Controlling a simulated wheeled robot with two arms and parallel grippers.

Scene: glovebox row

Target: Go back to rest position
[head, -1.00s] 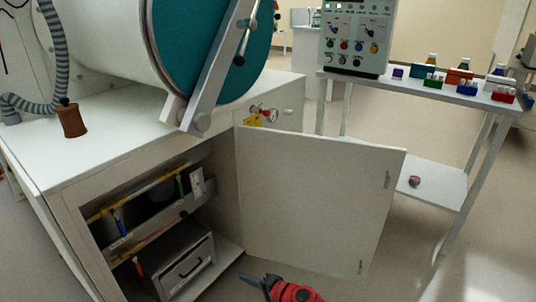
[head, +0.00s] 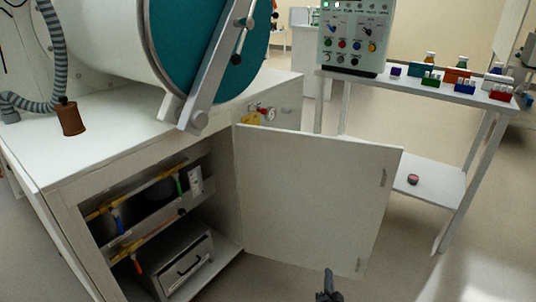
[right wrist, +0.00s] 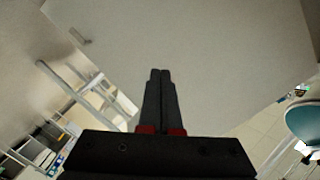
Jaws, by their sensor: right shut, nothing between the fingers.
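My right gripper (head: 328,285) shows at the bottom edge of the head view, in front of the lower edge of the open cabinet door. In the right wrist view its two dark fingers (right wrist: 160,75) lie together, with nothing between them. The white cabinet door (head: 315,195) stands swung open; it also fills the upper part of the right wrist view (right wrist: 200,50). I cannot tell from these frames how far the fingertips are from the door. My left gripper is not in view.
The open cabinet holds a grey drawer box (head: 187,265) and shelf fittings. The glovebox with its teal round door (head: 205,50) stands on top. A white side table (head: 400,82) at the right carries a control box (head: 352,40) and small coloured racks. Floor is clear between.

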